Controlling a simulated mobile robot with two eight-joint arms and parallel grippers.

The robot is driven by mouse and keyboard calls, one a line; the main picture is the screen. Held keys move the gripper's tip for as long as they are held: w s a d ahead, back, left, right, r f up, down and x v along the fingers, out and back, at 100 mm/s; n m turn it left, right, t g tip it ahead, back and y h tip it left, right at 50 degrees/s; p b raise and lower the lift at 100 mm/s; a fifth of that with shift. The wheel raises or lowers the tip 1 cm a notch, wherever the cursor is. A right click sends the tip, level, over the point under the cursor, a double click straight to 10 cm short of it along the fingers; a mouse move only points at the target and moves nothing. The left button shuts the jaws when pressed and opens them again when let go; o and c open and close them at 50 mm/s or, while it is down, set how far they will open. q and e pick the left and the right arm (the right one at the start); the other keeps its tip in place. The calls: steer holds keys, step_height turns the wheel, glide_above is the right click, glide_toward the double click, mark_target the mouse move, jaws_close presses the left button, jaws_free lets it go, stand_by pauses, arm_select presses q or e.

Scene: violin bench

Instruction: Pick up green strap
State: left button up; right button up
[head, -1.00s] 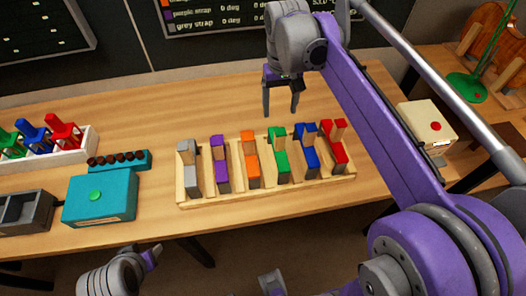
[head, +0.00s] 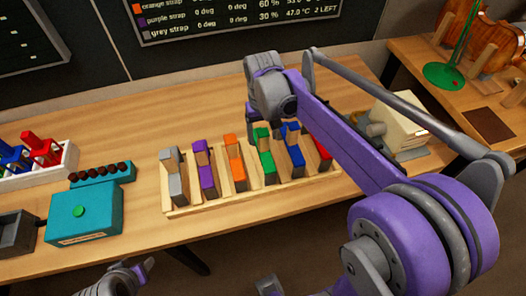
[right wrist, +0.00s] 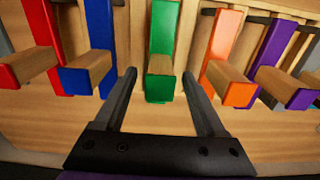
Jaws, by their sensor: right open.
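The green strap (head: 266,141) sits in a wooden rack (head: 225,203) on the bench, between the orange strap (head: 235,150) and the blue strap (head: 293,141). It also shows in the right wrist view (right wrist: 160,88), upright with a wooden block at its front. My right gripper (head: 265,122) is open and empty, close to the green strap. In the right wrist view its fingers (right wrist: 160,78) appear on either side of the strap's front end, without visible contact. My left gripper (head: 140,267) is at the bottom left edge; its jaws are not clear.
Purple (head: 205,170), grey (head: 174,172) and red (head: 320,150) straps share the rack. A teal box (head: 86,210) and a white rack of coloured parts (head: 45,165) stand left. A cream device (head: 398,125) is at right. Bench behind the rack is clear.

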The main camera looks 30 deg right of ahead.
jaws_close()
steer(key=shift+r, duration=0.1)
stand_by(1.2)
